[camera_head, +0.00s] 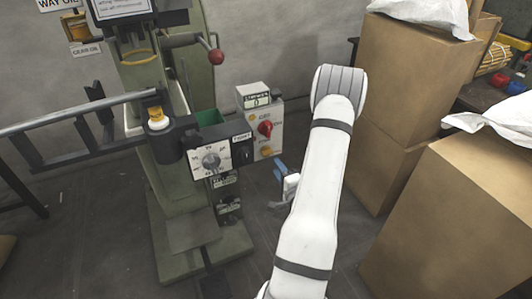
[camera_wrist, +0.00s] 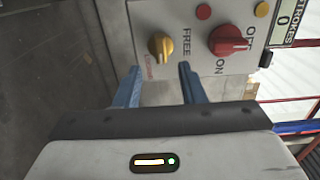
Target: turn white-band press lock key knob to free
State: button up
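The lock key knob is a yellow knob (camera_wrist: 161,47) on a pale control panel in the wrist view. "FREE" is printed to its right and small red lettering lies below left; I cannot tell where the knob points. In the head view the yellow knob (camera_head: 267,152) sits low on the panel of a green press (camera_head: 190,215). I cannot make out a white band on the press. My gripper (camera_wrist: 160,68) has two blue fingers spread apart and empty, just short of the knob and apart from it.
A red OFF/ON knob (camera_wrist: 231,40) sits right of the yellow knob, near a strokes counter (camera_wrist: 284,22). A dial box (camera_head: 211,160) and a red-balled lever (camera_head: 216,57) are on the press. Cardboard boxes (camera_head: 455,215) stand close on the right.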

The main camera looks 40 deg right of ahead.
aim_at(269, 155)
jog(key=x, duration=0.7)
jog(key=shift+w+b, duration=0.1)
jog(key=shift+b, duration=0.2)
jog(key=shift+c, duration=0.3)
grip_shut()
